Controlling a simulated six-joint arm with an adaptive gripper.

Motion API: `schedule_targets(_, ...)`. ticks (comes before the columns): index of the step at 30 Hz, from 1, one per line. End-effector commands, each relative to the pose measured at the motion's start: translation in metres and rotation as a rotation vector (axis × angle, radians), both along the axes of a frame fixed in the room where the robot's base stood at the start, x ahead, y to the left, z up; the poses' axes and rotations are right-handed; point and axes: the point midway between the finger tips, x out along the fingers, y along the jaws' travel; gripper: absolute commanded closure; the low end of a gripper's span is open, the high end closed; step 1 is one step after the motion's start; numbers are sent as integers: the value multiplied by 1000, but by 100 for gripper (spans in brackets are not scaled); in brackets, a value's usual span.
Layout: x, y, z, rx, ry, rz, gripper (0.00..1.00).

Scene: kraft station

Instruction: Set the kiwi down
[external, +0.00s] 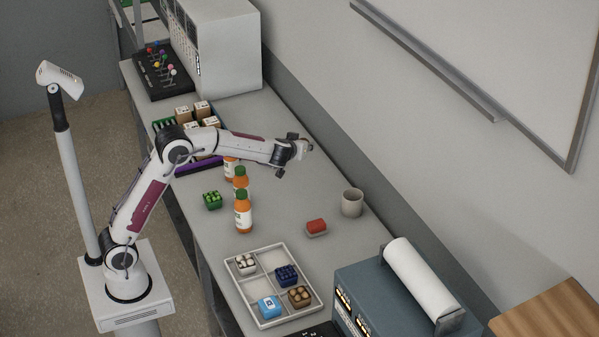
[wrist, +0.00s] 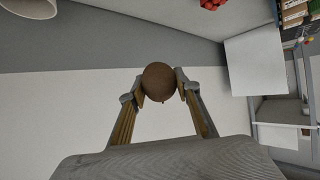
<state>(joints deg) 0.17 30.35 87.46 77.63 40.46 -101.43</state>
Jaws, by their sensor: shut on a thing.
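The kiwi (wrist: 159,80) is a brown, round fruit between the two fingertips of my gripper (wrist: 160,88) in the wrist view. The fingers are shut on it, one on each side. In the external view my gripper (external: 293,152) is at the end of the outstretched arm, above the far side of the grey bench (external: 300,185). The kiwi is too small to make out clearly there. I cannot tell its exact height over the bench.
Orange bottles (external: 243,213) stand below and left of my gripper. A grey mug (external: 352,202), a red punnet (external: 316,227) and a green punnet (external: 212,200) are nearby. A divided tray (external: 236,288) holds several small boxes in front. A wall runs behind the bench.

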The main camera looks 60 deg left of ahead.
Motion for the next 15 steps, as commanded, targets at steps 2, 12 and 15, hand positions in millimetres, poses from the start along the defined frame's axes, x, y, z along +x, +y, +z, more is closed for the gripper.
schedule_targets(2, -9, 9, 0, 1, 2, 51, 93)
schedule_targets(12, -31, 26, -29, 7, 14, 161, 93)
schedule_targets(15, -31, 26, -49, 7, 14, 159, 93)
